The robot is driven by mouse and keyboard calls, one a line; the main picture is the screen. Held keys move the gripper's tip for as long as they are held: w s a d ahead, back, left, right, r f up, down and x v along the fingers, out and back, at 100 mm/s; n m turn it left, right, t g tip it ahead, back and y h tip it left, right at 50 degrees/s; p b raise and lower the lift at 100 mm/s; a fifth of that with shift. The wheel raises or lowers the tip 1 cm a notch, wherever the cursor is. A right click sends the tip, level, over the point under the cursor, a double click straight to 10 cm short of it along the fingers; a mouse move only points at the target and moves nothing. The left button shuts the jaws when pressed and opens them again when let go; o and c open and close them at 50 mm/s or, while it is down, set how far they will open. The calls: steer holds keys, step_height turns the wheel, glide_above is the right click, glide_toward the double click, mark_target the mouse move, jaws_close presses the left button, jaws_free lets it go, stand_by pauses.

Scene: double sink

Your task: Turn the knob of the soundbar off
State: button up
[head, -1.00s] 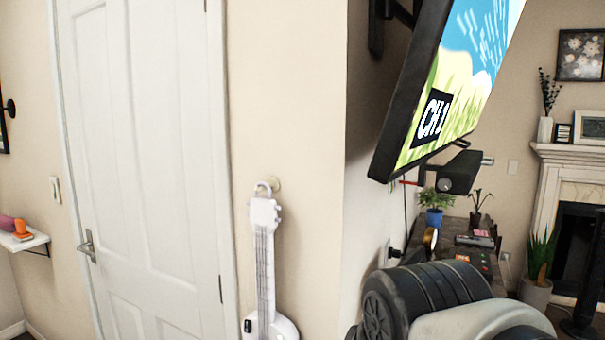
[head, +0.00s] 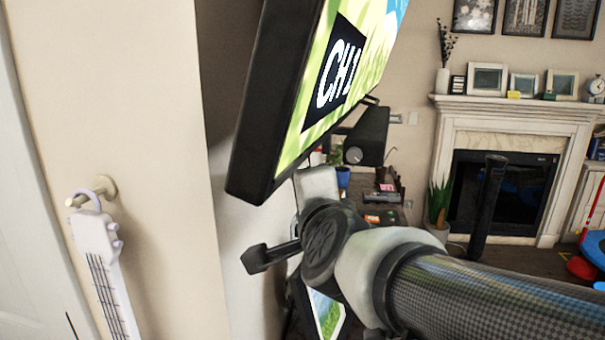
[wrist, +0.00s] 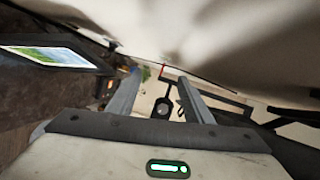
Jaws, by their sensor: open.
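The soundbar (head: 372,135) is a dark box below the wall-mounted screen in the head view. Its round knob (head: 354,155) faces me on the near end. In the wrist view, a small dark end with a round part (wrist: 162,108), which looks like the soundbar and knob, shows between the fingers, some way beyond them. My gripper (wrist: 160,77) is open and empty, its two grey fingers spread apart. In the head view my arm crosses the lower right and middle, and I cannot make out the fingers there.
The large screen (head: 300,100) overhangs from the left, close above my arm. A pale wall stands left, with a white guitar (head: 105,260) hanging on it. A table holds a plant (head: 342,165) and small items. A fireplace (head: 505,195) is at the back right.

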steer(key=w+d+r+m+t+h, duration=0.1)
steer(key=d+m+t+h, duration=0.15)
steer(key=m, duration=0.45)
steer(key=m+h+p, duration=0.1)
steer(key=m+h, duration=0.5)
steer(key=m, duration=0.2)
glide_toward(354, 156)
steer(key=shift+g, duration=0.45)
steer(key=x, duration=0.7)
steer(key=shift+w+r, duration=0.35)
steer(key=shift+w, duration=0.05)
steer(key=c, duration=1.1)
